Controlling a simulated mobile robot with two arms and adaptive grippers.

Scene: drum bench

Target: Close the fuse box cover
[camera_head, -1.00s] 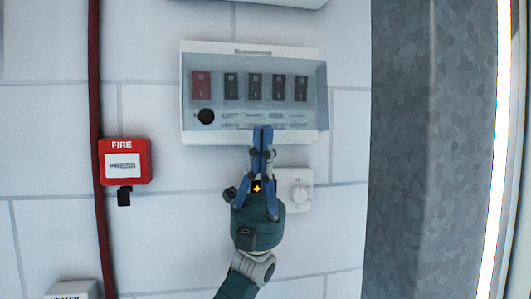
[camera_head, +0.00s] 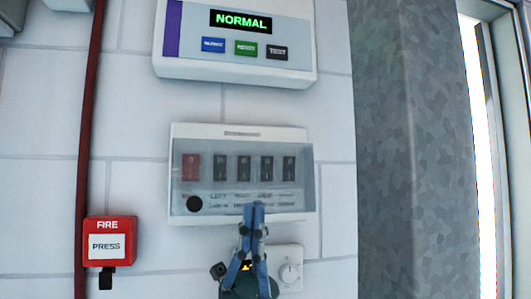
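The fuse box (camera_head: 240,131) is a white panel on the wall with one red switch and several dark switches in a row. Its clear bluish cover (camera_head: 225,175) lies over the switches and a round black knob; I cannot tell whether it is fully flush. My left gripper (camera_head: 258,207) has blue fingers with their tips together, and nothing shows between them. The tips overlap the lower edge of the cover in the picture; I cannot tell whether they touch it. My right gripper is not in view.
An alarm panel (camera_head: 180,70) reading NORMAL hangs above the fuse box. A white dial box (camera_head: 290,270) is below, partly behind my gripper. A red fire call point (camera_head: 109,240) and a red pipe (camera_head: 88,130) are at left. A grey column (camera_head: 405,150) stands at right.

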